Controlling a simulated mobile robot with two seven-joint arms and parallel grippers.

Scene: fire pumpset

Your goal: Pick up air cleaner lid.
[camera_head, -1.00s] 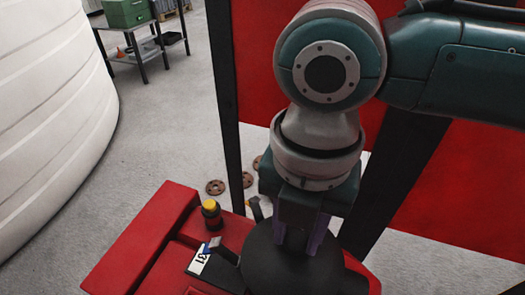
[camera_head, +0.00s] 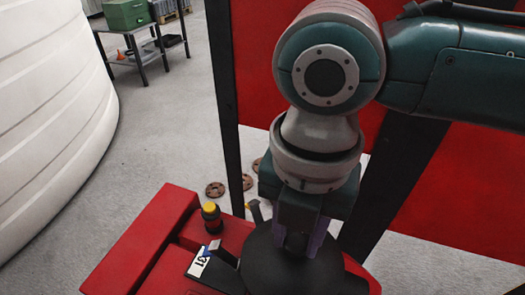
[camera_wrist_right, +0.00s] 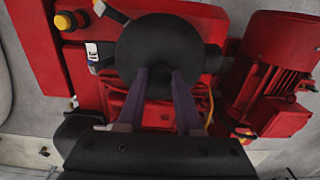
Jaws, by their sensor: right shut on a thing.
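The air cleaner lid, a round black disc (camera_head: 285,278), is on the red machine at the bottom of the head view. It also shows as a dark disc in the wrist view (camera_wrist_right: 160,40). My right gripper (camera_head: 299,242) points down with its purple fingers shut on the lid's middle. In the wrist view, the right fingertips (camera_wrist_right: 161,76) reach the disc, with a gap between the fingers. I cannot tell whether the lid is lifted off its seat. Its grip point is partly hidden by the fingers. My left gripper is not in view.
A yellow-topped black knob (camera_head: 211,216) and a white label (camera_head: 199,263) are left of the lid on the red machine (camera_head: 140,245). A red motor (camera_wrist_right: 275,75) is at right in the wrist view. A dark post (camera_head: 224,90) stands behind.

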